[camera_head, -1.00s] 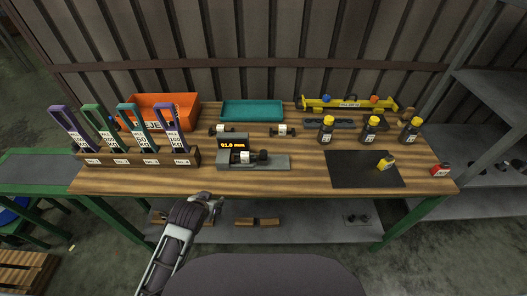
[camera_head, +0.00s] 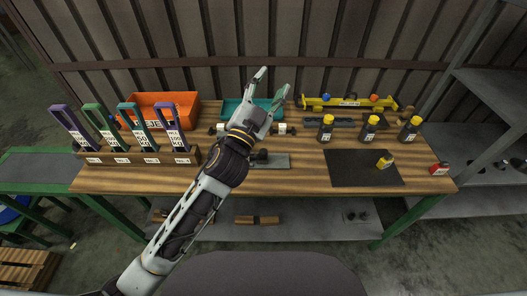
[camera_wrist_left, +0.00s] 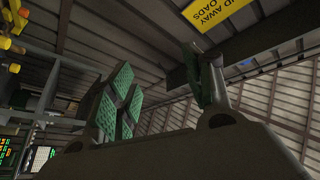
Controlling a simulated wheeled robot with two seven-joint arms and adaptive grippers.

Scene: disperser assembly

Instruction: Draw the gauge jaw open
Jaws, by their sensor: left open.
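The gauge (camera_head: 272,162) is a grey device on the middle of the wooden bench. In the head view my left arm covers most of it, including its display. Its right end and a dark knob (camera_head: 261,154) show beside my forearm. My left gripper (camera_head: 272,82) is raised above the bench in front of the teal tray, with its fingers spread and nothing between them. In the left wrist view its green-padded fingers (camera_wrist_left: 165,85) are apart against the wall and ceiling. The gauge does not show there. My right gripper is not in view.
A rack (camera_head: 135,158) with several coloured-handled tools stands at left, before an orange bin (camera_head: 168,99). A teal tray (camera_head: 233,106) lies behind my gripper. Yellow-capped bottles (camera_head: 369,130) and a dark mat (camera_head: 350,172) are at right.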

